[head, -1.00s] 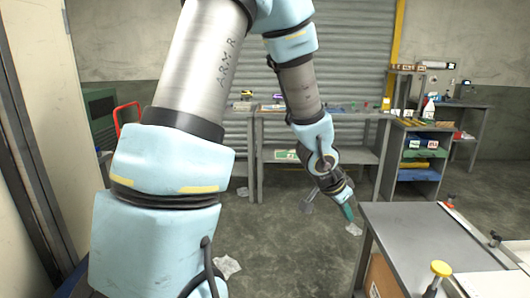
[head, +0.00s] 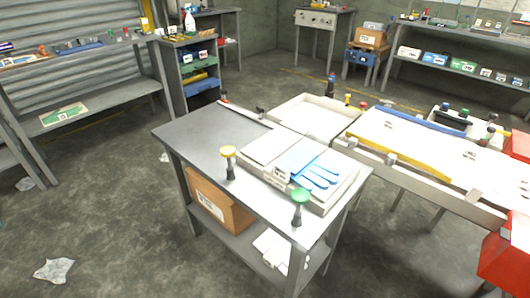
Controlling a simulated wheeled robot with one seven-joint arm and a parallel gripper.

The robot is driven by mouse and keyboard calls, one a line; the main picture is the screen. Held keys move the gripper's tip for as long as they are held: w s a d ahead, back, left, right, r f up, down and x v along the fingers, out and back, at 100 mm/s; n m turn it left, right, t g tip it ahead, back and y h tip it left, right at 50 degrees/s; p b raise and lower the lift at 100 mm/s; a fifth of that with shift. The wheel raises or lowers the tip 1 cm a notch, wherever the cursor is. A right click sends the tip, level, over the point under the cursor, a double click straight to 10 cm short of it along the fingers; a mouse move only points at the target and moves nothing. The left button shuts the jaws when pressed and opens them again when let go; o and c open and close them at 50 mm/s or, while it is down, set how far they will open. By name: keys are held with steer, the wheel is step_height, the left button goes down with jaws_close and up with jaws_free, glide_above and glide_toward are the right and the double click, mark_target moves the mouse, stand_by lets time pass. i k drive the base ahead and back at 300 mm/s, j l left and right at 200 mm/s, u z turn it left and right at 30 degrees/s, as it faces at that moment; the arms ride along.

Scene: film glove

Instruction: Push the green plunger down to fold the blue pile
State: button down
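The green plunger (head: 300,197) stands upright at the near right corner of the grey table (head: 195,135). It has a round green knob on a dark stem. The blue pile (head: 318,178) lies on a pale board (head: 267,147) just behind the plunger. It looks like a flat blue sheet with a glove whose fingers are spread to the right. My gripper and arm are not in the head view now, so I cannot see where the gripper is.
A yellow-knobbed plunger (head: 228,152) stands at the board's left. A pale tray (head: 318,108) lies behind the board. A long white table (head: 450,145) with a yellow strip adjoins on the right. A cardboard box (head: 215,205) sits on the shelf below. Bare floor (head: 110,220) is at left.

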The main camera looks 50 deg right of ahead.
mark_target(299, 197)
steer(key=z, duration=1.9)
